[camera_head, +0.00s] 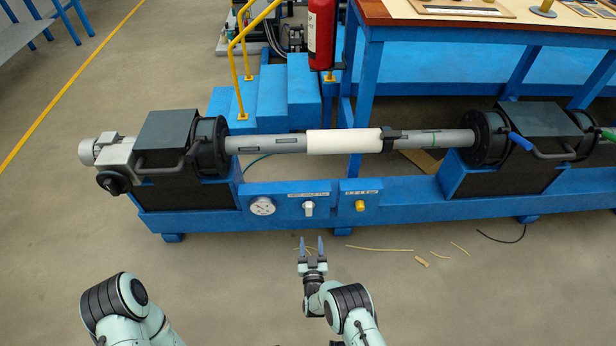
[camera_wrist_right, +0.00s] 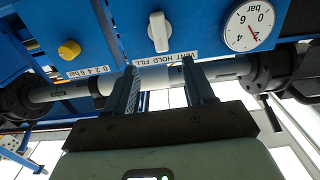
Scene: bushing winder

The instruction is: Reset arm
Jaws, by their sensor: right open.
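My right gripper (camera_head: 311,246) is open and empty, its two fingers apart and pointing at the front of the blue bushing winder (camera_head: 420,205). It is below the white selector knob (camera_head: 308,208) and apart from it. In the right wrist view the open fingers (camera_wrist_right: 160,68) lie just beneath the label reading VENT HOLD FILL, with the knob (camera_wrist_right: 159,32) above them. The grey shaft with a white sleeve (camera_head: 344,141) lies level between the two black chucks. My left arm is bent at the lower left; its gripper is not in view.
Yellowish strips (camera_head: 421,261) and a dark cable lie on the floor. Behind stand blue steps (camera_head: 285,95), a red extinguisher (camera_head: 321,35) and a workbench. The floor around my arms is clear.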

